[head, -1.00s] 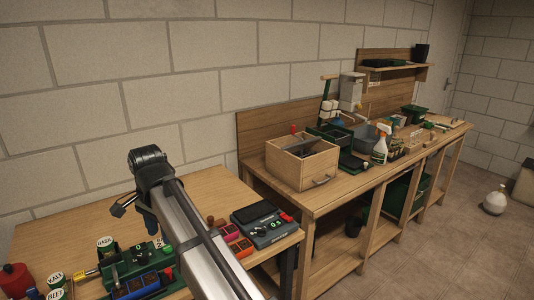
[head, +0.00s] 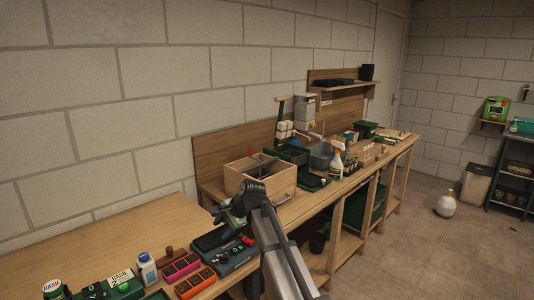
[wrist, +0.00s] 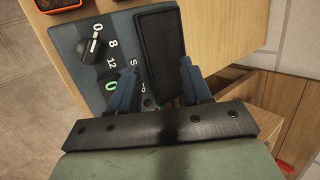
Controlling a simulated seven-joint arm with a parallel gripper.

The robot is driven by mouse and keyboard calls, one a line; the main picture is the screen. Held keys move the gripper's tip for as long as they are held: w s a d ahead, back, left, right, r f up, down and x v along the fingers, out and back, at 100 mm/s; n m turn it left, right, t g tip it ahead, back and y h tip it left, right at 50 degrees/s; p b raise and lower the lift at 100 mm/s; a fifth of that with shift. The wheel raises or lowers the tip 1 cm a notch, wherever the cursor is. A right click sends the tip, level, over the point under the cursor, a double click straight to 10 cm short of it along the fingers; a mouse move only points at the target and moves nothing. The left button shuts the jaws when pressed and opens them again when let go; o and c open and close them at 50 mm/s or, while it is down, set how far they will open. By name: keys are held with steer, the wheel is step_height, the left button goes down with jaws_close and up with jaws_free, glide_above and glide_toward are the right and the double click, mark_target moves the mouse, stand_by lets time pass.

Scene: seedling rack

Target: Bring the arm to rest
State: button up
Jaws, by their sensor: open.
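My gripper (head: 224,213) is in front of the wooden box at the middle of the head view, seen side-on and small. In the wrist view my gripper (wrist: 158,80) shows two blue fingers spread apart with nothing between them. Beyond them lies a blue-grey device (wrist: 82,45) with a black panel, a dial knob and a green display. The same device (head: 240,258) sits at the right end of the near table in the head view. How high the fingers are above it I cannot tell. My forearm hides part of the bench behind.
The near table (head: 110,240) holds pink and orange trays (head: 183,264), a white bottle (head: 147,268) and labelled pots. The long bench carries a wooden box (head: 262,178), a spray bottle (head: 337,162) and green trays. A white jug (head: 446,204) stands on the open floor.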

steer(key=w+d+f+m+t, duration=0.1)
steer(key=w+d+f, duration=0.25)
steer(key=d, duration=0.45)
steer(key=w+d+f+m+t, duration=0.1)
steer(key=w+d+f, duration=0.1)
steer(key=d+f, duration=0.45)
steer(key=s+d+f+n+g+h, duration=0.1)
steer(key=s+d+f, duration=0.3)
steer(key=f, duration=0.5)
steer(key=s+d+f+n+g+h, duration=0.1)
steer(key=s+d+f+g, duration=0.15)
steer(key=s+f, duration=0.5)
steer(key=s+d+f+n+g+h, duration=0.2)
steer(key=s+d+f+n+g, duration=0.15)
steer(key=s+f, duration=1.1)
steer(key=s+d+f+n+g+h, duration=0.1)
steer(key=s+d+f+n+g, duration=0.3)
steer(key=s+f, duration=1.05)
steer(key=s+d+r+n+g+h, duration=0.1)
steer(key=s+d, duration=0.2)
steer(key=s, duration=1.5)
steer(key=shift+s+d, duration=0.15)
steer(key=shift+s, duration=0.1)
